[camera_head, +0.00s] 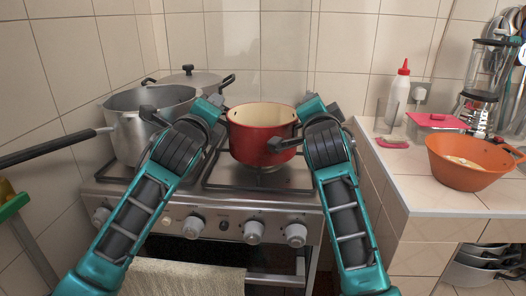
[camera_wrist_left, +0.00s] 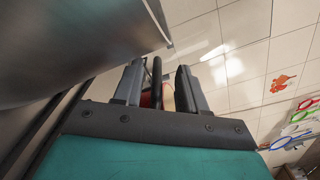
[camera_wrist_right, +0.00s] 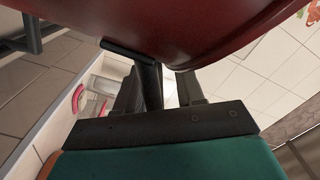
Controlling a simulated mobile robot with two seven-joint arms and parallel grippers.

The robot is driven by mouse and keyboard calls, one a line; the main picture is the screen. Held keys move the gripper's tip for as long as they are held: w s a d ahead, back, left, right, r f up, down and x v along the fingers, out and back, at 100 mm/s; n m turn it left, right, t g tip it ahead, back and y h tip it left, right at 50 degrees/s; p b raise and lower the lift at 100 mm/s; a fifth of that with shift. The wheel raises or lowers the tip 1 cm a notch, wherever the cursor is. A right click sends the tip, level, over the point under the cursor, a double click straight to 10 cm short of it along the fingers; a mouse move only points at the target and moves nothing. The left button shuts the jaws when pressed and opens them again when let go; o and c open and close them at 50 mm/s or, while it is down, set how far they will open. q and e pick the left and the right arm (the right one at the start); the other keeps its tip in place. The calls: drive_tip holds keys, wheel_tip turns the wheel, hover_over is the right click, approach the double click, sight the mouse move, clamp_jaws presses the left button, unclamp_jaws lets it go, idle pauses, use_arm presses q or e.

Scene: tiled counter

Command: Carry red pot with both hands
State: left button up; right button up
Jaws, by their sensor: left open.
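The red pot (camera_head: 255,131) with a cream inside stands upright on the right part of the stove. My left gripper (camera_head: 211,101) is open at the pot's left side. In the left wrist view a dark bar (camera_wrist_left: 157,82) runs between its fingers (camera_wrist_left: 157,92), with a bit of red behind; I cannot tell whose handle it is. My right gripper (camera_head: 308,104) is at the pot's right side. In the right wrist view the red pot (camera_wrist_right: 190,25) fills the top, and its dark handle (camera_wrist_right: 149,76) lies between the parted fingers (camera_wrist_right: 160,92).
A large silver pot (camera_head: 128,120) with a long black handle (camera_head: 50,147) stands close by on the left. A lidded pot (camera_head: 187,78) stands behind it. The counter (camera_head: 405,165) on the right holds an orange bowl (camera_head: 463,172) and a white bottle (camera_head: 398,92). A towel (camera_head: 185,278) hangs in front.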

drive_tip(key=shift+d, duration=0.1)
use_arm(q)
drive_tip(key=s+a, duration=0.1)
drive_tip(key=s, duration=1.1)
drive_tip(key=shift+a, duration=0.3)
use_arm(e)
wheel_tip(320, 180, up, 10)
